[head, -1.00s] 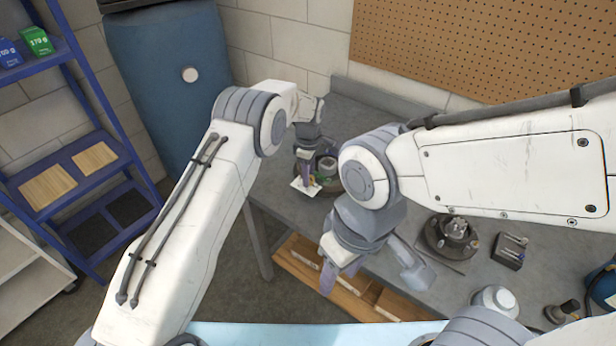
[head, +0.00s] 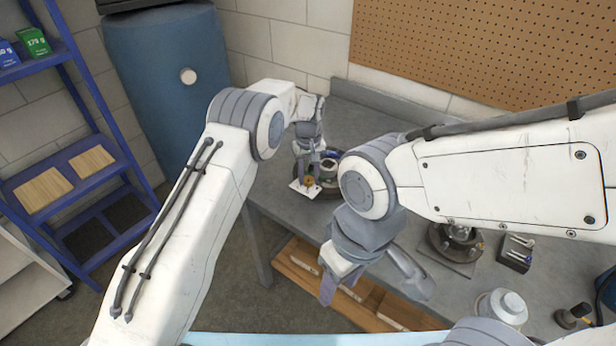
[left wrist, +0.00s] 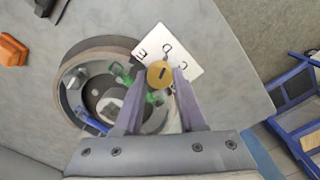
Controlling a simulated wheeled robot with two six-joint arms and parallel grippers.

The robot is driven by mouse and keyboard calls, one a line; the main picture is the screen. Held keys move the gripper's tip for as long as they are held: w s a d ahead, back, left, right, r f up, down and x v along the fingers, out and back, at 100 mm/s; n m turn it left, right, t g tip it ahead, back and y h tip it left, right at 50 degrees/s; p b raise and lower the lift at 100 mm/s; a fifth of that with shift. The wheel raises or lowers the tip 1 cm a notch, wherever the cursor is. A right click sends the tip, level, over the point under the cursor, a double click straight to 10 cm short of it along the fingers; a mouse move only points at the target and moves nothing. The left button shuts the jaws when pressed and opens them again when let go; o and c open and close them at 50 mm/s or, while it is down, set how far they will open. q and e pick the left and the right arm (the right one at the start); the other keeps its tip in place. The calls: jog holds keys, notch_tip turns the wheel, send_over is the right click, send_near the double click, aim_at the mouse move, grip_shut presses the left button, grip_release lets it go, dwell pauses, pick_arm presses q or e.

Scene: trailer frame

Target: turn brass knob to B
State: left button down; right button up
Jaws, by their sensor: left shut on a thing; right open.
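The brass knob (left wrist: 160,74) is round, with a dark slot on its face. It sits between the two purple fingers of my left gripper (left wrist: 156,80), which is shut on it. Behind the knob is a white card (left wrist: 183,48) with black marks, partly hidden by the knob and a finger; I cannot read every letter. In the head view the knob (head: 309,181) and card (head: 297,189) show small at the bench's left end, under my left gripper (head: 306,176). My right gripper (head: 328,288) is open and empty, pointing down near the bench's front edge.
A round housing (left wrist: 72,80) with green and blue parts is beside the knob. An orange block (left wrist: 12,50) lies farther off. On the grey bench (head: 285,215) are a round fixture (head: 455,240) and a dark block with pins (head: 517,252). Blue shelves (head: 75,185) stand at left.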

pick_arm(q)
jog(key=m, duration=0.5)
jog(key=shift+w+d+r+m, duration=0.1)
jog(key=shift+w+r+m, duration=0.05)
jog(key=shift+m, duration=0.15)
jog(key=m, duration=0.5)
jog(key=shift+b, duration=0.3)
jog(key=m, duration=1.1)
jog(key=shift+r+m, duration=0.1)
jog(key=shift+m, duration=0.3)
jog(key=c, duration=0.7)
grip_release()
jog(key=shift+o, duration=1)
